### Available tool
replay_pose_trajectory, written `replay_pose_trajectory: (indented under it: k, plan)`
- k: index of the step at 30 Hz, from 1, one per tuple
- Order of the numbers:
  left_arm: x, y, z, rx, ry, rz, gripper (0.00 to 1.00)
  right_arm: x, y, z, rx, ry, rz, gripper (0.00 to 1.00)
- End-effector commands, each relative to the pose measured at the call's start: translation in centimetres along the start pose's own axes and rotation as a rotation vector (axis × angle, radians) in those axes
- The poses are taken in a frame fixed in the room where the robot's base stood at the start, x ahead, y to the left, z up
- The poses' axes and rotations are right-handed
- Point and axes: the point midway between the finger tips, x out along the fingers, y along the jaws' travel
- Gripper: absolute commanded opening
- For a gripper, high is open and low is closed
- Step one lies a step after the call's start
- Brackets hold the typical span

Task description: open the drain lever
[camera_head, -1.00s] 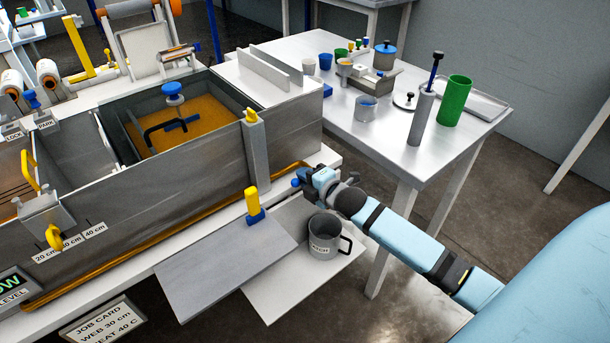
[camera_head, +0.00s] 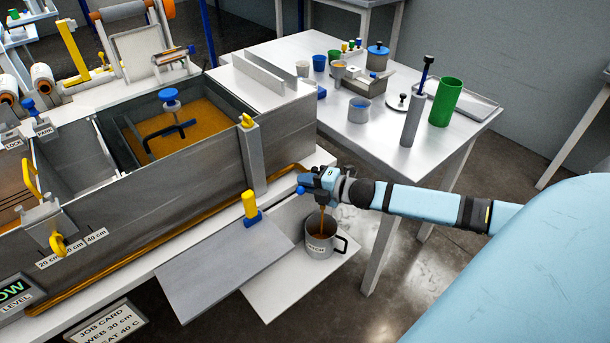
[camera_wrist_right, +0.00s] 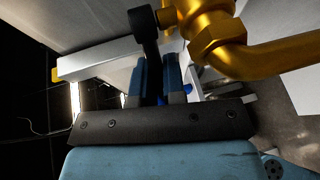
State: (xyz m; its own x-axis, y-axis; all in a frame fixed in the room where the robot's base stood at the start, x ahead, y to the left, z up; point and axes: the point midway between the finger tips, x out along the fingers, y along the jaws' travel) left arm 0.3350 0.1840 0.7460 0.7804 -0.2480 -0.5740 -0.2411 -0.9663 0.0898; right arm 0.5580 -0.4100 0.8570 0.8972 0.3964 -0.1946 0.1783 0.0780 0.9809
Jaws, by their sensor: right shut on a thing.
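My right gripper (camera_head: 314,182) is at the right end of the steel bath, above the mug. In the right wrist view my gripper (camera_wrist_right: 158,78) is shut on the dark drain lever (camera_wrist_right: 147,32), which joins a brass valve with a pipe (camera_wrist_right: 212,35). In the head view my gripper hides most of the lever and valve. A thin brown stream (camera_head: 322,221) falls from below the gripper into the grey mug (camera_head: 320,240). The mug stands upright, its label partly readable. My left gripper is not in view.
The steel bath (camera_head: 200,165) holds amber resin. A white shelf (camera_head: 285,275) carries the mug, beside a grey sloping plate (camera_head: 220,262). A yellow-handled part with a blue base (camera_head: 251,208) stands near. A table (camera_head: 380,135) with cups and a green cylinder (camera_head: 445,102) is behind my arm.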

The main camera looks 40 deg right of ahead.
Motion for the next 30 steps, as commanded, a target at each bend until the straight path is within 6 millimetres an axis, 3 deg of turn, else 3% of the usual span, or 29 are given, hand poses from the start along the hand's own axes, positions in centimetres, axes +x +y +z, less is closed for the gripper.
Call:
replay_pose_trajectory:
  k: [2,3,6,17,30]
  plan:
    - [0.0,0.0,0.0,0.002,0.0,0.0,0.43,0.0,0.1,0.0,0.0,0.0,0.001,0.0]
    - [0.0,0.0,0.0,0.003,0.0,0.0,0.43,0.0,0.1,0.0,0.0,0.0,0.001,0.15]
    - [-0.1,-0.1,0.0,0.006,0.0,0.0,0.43,0.0,0.1,0.0,0.0,0.0,0.001,0.36]
    - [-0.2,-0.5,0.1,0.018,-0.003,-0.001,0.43,-0.4,-0.1,0.0,0.001,-0.001,-0.001,0.36]
    - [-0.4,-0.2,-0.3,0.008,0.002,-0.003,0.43,-6.8,-0.1,-0.1,0.002,-0.001,-0.003,0.36]
